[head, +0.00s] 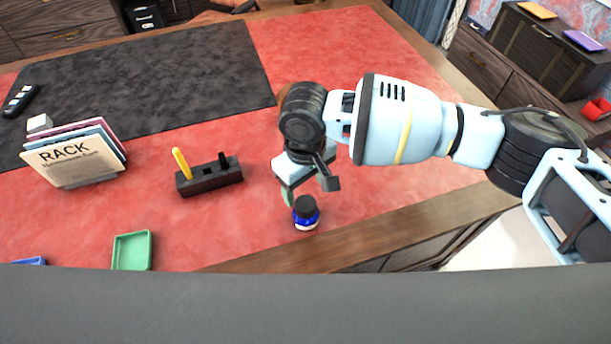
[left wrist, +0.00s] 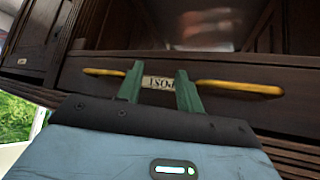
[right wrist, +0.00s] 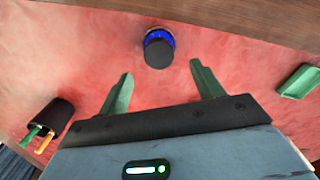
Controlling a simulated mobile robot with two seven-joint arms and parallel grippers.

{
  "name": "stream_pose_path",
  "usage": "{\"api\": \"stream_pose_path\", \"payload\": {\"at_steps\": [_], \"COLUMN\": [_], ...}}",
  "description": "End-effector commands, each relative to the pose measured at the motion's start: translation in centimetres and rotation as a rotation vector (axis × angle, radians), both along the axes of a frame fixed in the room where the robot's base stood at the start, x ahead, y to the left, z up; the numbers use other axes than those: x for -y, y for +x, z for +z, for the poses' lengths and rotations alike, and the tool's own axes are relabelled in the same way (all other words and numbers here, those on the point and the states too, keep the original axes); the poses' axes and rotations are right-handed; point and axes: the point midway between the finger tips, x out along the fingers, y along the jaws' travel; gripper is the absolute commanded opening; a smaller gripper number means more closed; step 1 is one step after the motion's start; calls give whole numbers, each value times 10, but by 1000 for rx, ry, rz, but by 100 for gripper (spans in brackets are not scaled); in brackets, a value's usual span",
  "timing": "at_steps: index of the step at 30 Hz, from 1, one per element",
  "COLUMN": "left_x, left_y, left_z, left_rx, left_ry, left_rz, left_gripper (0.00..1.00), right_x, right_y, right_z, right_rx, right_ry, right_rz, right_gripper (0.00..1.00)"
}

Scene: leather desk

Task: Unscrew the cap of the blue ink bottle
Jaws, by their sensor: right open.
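The blue ink bottle (head: 306,221) stands upright on the red desk top near its front edge, with its black cap (head: 305,206) on top. In the right wrist view the cap (right wrist: 159,54) shows from above, with the blue glass (right wrist: 160,35) around it. My right gripper (head: 309,190) is just behind the bottle, open and empty. Its green fingers (right wrist: 161,70) are apart, and the cap shows just beyond the gap between their tips. My left gripper (left wrist: 157,72) is out of the head view. Its fingers are apart with nothing between them, in front of a dark wooden drawer.
A dark pen holder (head: 209,178) with a yellow pen stands left of the bottle. A green tray (head: 132,251) lies at the front left, and a file rack (head: 75,160) stands farther left. The red surface between holder and bottle is clear.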

Motion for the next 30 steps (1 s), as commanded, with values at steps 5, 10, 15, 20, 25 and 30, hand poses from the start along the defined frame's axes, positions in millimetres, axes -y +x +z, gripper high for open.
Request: {"api": "stream_pose_path", "payload": {"at_steps": [5,10,15,20,25,30], "left_x": [0,1,2,4,5,5], "left_y": [-3,-1,-1,-1,-1,-1], "left_z": [-5,-5,-4,-4,-4,-4], "left_rx": [-10,-7,-6,-7,-7,-7], "left_ry": [0,-1,-5,-11,-13,-13], "left_rz": [0,0,3,9,10,10], "left_gripper": [36,36,36,36,36,36], "right_x": [1,1,1,1,1,1], "right_y": [-1,0,0,0,0,0], "right_z": [-28,-51,-65,-68,-68,-68], "right_rx": [-5,-4,-2,-2,-1,-1], "right_ry": [-3,-2,-2,-1,-2,-2], "right_rz": [-1,-1,-1,-2,-1,-1], "right_gripper": [67,67,67,67,67,50]}}
